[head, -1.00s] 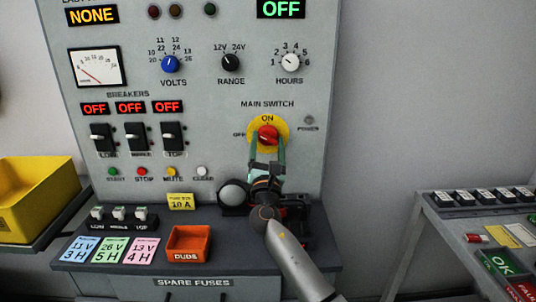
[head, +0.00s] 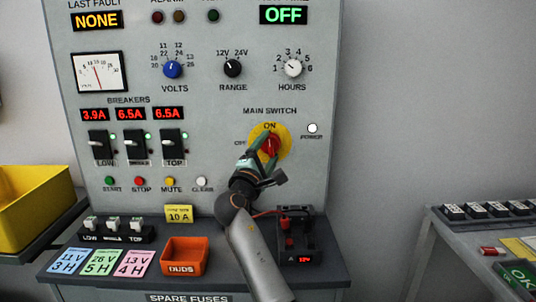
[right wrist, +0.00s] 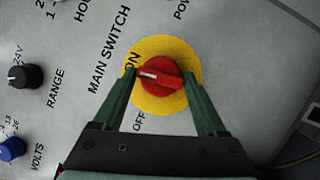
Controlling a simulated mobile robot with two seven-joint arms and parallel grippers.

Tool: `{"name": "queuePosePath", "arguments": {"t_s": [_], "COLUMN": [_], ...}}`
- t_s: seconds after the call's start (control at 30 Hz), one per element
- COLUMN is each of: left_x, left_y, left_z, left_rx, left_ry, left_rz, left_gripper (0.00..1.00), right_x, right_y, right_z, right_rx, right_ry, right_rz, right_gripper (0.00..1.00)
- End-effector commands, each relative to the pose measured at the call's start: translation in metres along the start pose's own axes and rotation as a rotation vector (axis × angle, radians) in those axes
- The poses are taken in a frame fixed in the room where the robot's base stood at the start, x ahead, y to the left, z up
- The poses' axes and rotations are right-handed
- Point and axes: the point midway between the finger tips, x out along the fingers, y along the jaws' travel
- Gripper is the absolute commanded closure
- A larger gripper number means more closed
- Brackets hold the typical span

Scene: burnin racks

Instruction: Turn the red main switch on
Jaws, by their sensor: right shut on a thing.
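The red main switch knob (head: 270,145) sits on a round yellow plate (head: 285,136) on the grey panel. In the right wrist view the knob (right wrist: 162,74) has its white mark pointed toward the ON label, away from OFF. My right gripper (head: 268,158) has one finger on each side of the knob and is shut on it; the fingers also show in the right wrist view (right wrist: 160,78). The power lamp (head: 312,128) is lit white. My left gripper is not in view.
Breaker displays (head: 131,114) show red current readings. The ledge below holds an orange duds bin (head: 185,268), coloured cards (head: 101,262) and a black tester (head: 298,235) with a lit red display. A yellow bin (head: 30,205) stands left, another bench (head: 430,225) right.

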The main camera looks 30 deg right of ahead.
Motion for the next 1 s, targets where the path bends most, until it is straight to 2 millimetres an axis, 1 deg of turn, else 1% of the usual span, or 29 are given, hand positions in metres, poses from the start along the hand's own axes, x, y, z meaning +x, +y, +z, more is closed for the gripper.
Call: {"name": "queuePosePath", "arguments": {"t_s": [0.03,0.33,0.9,0.93,1.0], "left_x": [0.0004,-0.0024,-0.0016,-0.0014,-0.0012], "left_y": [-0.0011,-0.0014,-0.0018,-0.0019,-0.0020], "left_z": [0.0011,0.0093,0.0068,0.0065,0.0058], "left_rx": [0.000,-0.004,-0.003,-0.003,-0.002], "left_ry": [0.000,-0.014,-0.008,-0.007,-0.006], "left_rz": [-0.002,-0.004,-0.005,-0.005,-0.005], "left_gripper": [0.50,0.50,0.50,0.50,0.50], "right_x": [0.0000,-0.0004,-0.0007,-0.0007,-0.0007], "right_y": [-0.0046,-0.0045,-0.0056,-0.0056,-0.0054], "right_z": [-0.0006,-0.0013,-0.0018,-0.0018,-0.0018], "right_rx": [0.027,0.137,0.165,0.165,0.165], "right_ry": [-0.003,-0.013,-0.015,-0.015,-0.015], "right_rz": [-0.023,-0.073,-0.087,-0.087,-0.086], "right_gripper": [0.81,0.81,0.81,0.24,0.17]}}
